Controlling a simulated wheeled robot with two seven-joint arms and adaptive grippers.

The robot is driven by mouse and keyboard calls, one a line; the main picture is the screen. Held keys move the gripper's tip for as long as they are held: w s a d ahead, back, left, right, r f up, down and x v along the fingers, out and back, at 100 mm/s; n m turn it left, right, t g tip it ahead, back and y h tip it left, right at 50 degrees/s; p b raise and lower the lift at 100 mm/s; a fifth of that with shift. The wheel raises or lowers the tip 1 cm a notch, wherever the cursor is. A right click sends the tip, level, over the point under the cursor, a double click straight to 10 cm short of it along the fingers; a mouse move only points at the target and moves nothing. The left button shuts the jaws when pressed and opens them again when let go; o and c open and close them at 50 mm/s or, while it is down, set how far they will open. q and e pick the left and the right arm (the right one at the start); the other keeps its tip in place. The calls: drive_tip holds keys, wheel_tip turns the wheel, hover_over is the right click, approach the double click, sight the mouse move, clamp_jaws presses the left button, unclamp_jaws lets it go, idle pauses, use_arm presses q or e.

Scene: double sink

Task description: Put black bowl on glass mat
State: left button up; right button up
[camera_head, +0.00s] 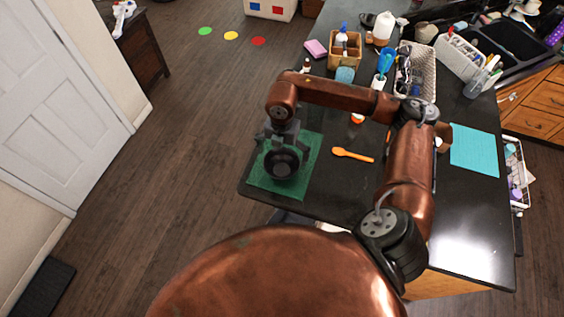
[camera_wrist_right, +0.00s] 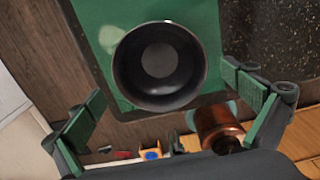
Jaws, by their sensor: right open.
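The black bowl (camera_head: 281,164) is upright over the green glass mat (camera_head: 306,150) at the left corner of the dark counter and appears to rest on it. In the right wrist view the bowl (camera_wrist_right: 160,68) is round and empty, with the green mat (camera_wrist_right: 90,14) around and beneath it. My right gripper (camera_head: 282,143) is above the bowl and hides part of it in the head view. Its fingers are spread wide, apart from the bowl's rim in the wrist view, and hold nothing. My left gripper is not in view.
An orange spoon (camera_head: 353,155) lies right of the mat. A cyan mat (camera_head: 474,150) lies farther right. A wooden caddy (camera_head: 345,50), a pink sponge (camera_head: 316,48) and a white rack (camera_head: 430,70) stand at the back. The counter edge is close to the green mat.

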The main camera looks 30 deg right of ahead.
wheel_tip(320, 180, up, 8)
drive_tip(key=b, duration=0.2)
drive_tip(key=shift+f, duration=0.1)
